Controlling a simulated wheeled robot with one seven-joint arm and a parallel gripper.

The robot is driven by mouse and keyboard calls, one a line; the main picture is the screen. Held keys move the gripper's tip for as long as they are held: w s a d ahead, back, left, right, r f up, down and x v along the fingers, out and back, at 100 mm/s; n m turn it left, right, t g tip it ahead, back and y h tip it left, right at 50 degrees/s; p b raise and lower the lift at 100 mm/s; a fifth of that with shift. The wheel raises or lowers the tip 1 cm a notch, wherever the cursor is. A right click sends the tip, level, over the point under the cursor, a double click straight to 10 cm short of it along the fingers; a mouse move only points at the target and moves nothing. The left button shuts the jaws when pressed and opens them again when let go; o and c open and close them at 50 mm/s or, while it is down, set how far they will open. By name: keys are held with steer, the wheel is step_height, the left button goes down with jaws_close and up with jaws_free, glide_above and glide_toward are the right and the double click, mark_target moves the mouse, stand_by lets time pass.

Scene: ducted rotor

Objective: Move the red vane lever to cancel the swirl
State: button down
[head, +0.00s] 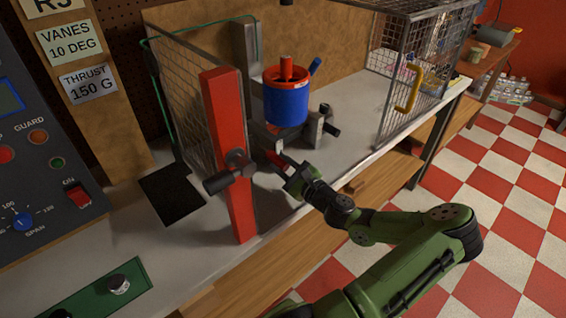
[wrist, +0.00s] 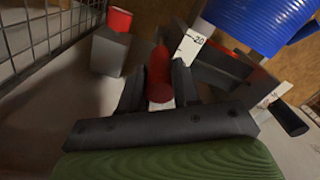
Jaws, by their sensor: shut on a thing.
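The red vane lever (wrist: 158,75) stands between the two dark fingers of my gripper (wrist: 159,90) in the wrist view. The fingers are closed on it. In the head view, my gripper (head: 287,170) reaches in from the right, and the lever's red end (head: 276,159) shows at its tip, below the blue duct (head: 286,103). A white scale plate (wrist: 192,45) marked 20 stands just right of the lever in the wrist view. The blue duct shows at the upper right there (wrist: 255,22). The lever's far end and pivot are hard to make out.
A red post (head: 228,155) with a dark clamp knob (head: 222,180) stands left of my gripper. A mesh guard (head: 190,105) is behind it. An open cage door with a yellow handle (head: 408,88) is at the right. A control panel (head: 40,150) is at the far left.

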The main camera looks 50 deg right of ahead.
step_height(320, 180, down, 3)
steer(key=shift+w+r, duration=0.1)
steer(key=shift+r, duration=0.05)
steer(key=c, duration=0.8)
jaws_free()
steer(key=shift+w, duration=0.1)
steer(key=shift+c, duration=0.2)
steer(key=shift+r, duration=0.1)
steer(key=p+v, duration=0.1)
steer(key=v, duration=1.5)
steer(key=shift+r, duration=0.2)
